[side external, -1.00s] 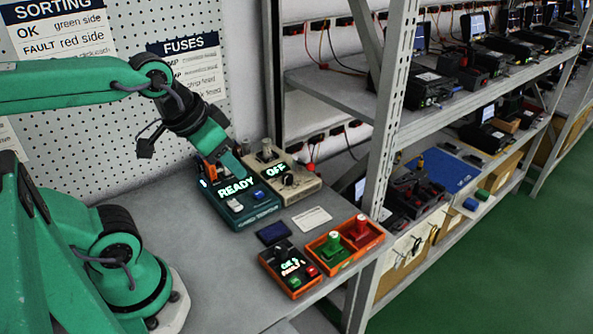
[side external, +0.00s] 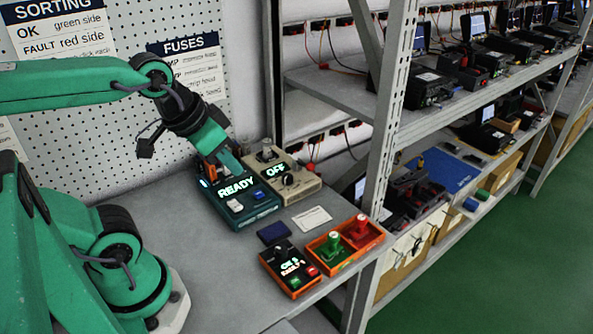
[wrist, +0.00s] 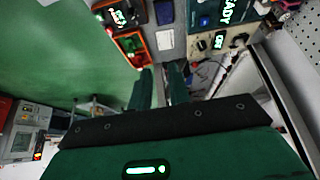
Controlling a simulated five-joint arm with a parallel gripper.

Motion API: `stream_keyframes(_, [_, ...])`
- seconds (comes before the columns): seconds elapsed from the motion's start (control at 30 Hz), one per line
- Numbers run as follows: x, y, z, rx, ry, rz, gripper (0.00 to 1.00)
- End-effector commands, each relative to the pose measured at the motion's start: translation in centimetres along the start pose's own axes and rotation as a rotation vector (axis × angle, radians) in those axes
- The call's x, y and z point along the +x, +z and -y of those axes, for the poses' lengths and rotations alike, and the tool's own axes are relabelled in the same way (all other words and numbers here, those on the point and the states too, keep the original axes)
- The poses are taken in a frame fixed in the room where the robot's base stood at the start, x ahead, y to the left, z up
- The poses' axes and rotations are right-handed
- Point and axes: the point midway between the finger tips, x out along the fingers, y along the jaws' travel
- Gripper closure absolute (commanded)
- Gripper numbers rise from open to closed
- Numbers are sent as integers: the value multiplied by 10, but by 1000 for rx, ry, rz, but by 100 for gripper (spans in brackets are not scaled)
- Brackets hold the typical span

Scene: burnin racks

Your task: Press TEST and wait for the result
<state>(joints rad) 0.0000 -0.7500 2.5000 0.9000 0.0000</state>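The teal tester box (side external: 262,213) stands on the bench with its display lit READY. A white button (side external: 235,205) and a blue button (side external: 257,196) sit on its front; I cannot read which is TEST. The box shows in part at the top of the wrist view (wrist: 205,8), its blue button (wrist: 204,21) visible. My gripper (side external: 236,168) points down over the back of the box in the side view, apart from both buttons. In the wrist view its two green fingers (wrist: 160,84) are a little apart with nothing between them.
A beige box (side external: 300,190) reading OFF stands beside the tester. In front lie a blue pad (side external: 274,232), a white card (side external: 313,220), an orange tray (side external: 372,246) with green and red sides, and a dark OK/FAULT box (side external: 272,262). A shelf post (side external: 385,140) rises at the right.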

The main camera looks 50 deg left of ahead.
Motion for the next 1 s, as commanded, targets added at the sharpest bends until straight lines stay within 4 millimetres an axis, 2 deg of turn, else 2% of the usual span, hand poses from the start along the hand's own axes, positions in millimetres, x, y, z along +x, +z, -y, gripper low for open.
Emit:
stream_keyframes(0.03, [0,0,0,0,0,0,91])
stream_keyframes(0.1, [0,0,0,0,0,0,100])
stream_keyframes(1.0, [0,0,0,0,0,0,100])
